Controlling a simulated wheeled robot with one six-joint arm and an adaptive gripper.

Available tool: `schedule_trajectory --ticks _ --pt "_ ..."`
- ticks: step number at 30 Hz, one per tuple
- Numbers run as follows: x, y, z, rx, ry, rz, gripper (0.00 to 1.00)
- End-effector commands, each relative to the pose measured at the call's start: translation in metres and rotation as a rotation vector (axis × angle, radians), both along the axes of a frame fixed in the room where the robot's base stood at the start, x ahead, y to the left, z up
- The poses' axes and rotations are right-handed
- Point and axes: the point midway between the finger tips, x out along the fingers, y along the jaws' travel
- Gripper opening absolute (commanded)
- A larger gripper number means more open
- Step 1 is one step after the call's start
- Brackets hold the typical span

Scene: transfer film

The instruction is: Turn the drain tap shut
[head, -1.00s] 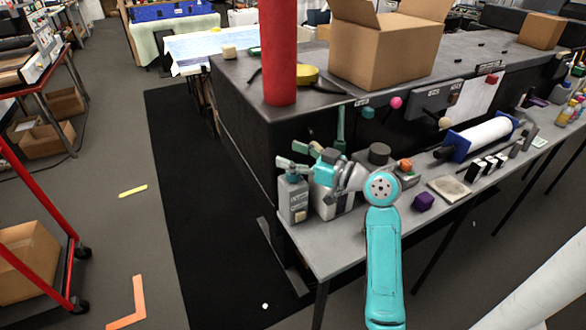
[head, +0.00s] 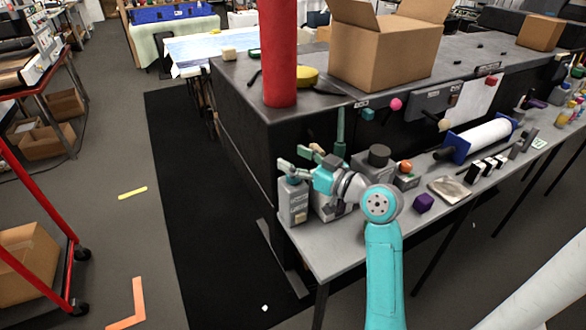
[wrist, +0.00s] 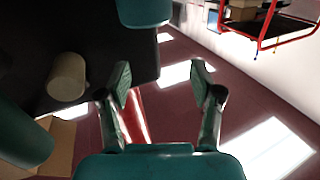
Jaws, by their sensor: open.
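My gripper (head: 299,158) is at the left end of the grey side table, above a small grey box (head: 293,202). Its two fingers are spread with nothing between them, as the wrist view (wrist: 162,80) also shows. A green upright piece (head: 341,130) stands against the front of the dark bench, just behind and right of my gripper. I cannot tell whether it is the drain tap. No other part can be made out clearly as the tap. In the wrist view a beige cylinder (wrist: 67,77) stands out from a dark face, left of the fingers.
A red column (head: 278,55) stands on the bench (head: 235,75) behind my gripper, with an open carton (head: 380,55) to its right. A dark cylinder (head: 378,155), an orange ball (head: 405,165) and a purple block (head: 424,202) crowd the side table (head: 320,250).

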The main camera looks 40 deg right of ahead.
Motion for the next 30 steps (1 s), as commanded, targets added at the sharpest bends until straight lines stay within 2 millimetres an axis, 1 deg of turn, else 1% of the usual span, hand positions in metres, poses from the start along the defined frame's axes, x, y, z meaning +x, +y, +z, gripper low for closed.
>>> schedule_trajectory --ticks 1,3,6,9,12,15,18,20,23,26,30 --pt "-0.007 0.004 -0.013 0.009 0.007 -0.036 0.65" --pt "-0.017 0.006 -0.025 0.013 0.009 -0.094 0.65" --pt "-0.034 0.010 -0.041 0.012 0.012 -0.172 0.65" --pt "-0.052 0.014 -0.053 0.004 0.011 -0.246 0.65" --pt "-0.070 0.019 -0.061 -0.010 0.008 -0.306 0.65" --pt "-0.083 0.021 -0.065 -0.025 0.004 -0.349 0.65" --pt "-0.091 0.023 -0.067 -0.034 0.002 -0.373 0.65" --pt "-0.092 0.023 -0.067 -0.035 0.001 -0.379 0.65" --pt "-0.088 0.022 -0.067 -0.039 0.000 -0.381 0.65" --pt "-0.078 0.019 -0.066 -0.039 -0.002 -0.379 0.65" --pt "-0.057 0.014 -0.066 -0.039 -0.002 -0.379 0.65"
